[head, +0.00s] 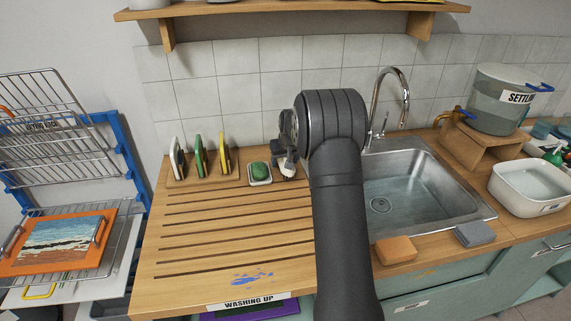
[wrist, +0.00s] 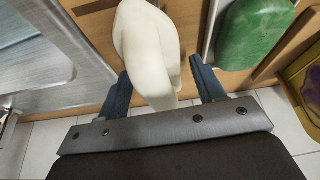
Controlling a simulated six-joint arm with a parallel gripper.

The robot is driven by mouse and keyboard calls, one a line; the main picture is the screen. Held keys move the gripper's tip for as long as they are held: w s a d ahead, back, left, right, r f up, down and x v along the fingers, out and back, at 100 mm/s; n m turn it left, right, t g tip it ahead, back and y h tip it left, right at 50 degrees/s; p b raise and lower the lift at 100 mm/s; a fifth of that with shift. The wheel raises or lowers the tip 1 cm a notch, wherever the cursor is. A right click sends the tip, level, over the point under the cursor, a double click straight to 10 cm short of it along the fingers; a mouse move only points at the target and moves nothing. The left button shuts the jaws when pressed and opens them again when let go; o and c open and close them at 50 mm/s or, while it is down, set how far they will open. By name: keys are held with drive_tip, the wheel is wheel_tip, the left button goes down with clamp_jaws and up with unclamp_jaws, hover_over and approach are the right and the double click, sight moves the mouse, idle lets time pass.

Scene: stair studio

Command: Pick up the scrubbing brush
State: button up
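A smooth cream-coloured object (wrist: 148,45), apparently the scrubbing brush, stands between my gripper's fingers in the wrist view; no bristles show. In the head view a small part of it (head: 288,171) shows on the wooden counter, right of the green soap, mostly hidden by my gripper (head: 287,152). In the wrist view the two dark blue fingers of my gripper (wrist: 160,78) are apart, one on each side of it. A narrow gap shows on the right side; contact on the left is unclear.
Green soap in a white dish (head: 260,172) sits close on the left. A rack with several coloured boards (head: 203,178) stands beyond it. The steel sink (head: 432,190) and tap (head: 385,95) are on the right.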

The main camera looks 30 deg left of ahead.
drive_tip(key=c, duration=0.9)
drive_tip(key=shift+o, duration=0.2)
drive_tip(key=shift+r, duration=0.15)
drive_tip(key=shift+r, duration=0.6)
wheel_tip(320, 180, up, 3)
drive_tip(key=shift+f, duration=0.15)
drive_tip(key=w+d+r, duration=0.2)
drive_tip(key=d+r, duration=0.5)
drive_tip(key=d, duration=0.4)
drive_tip(key=shift+d, duration=0.25)
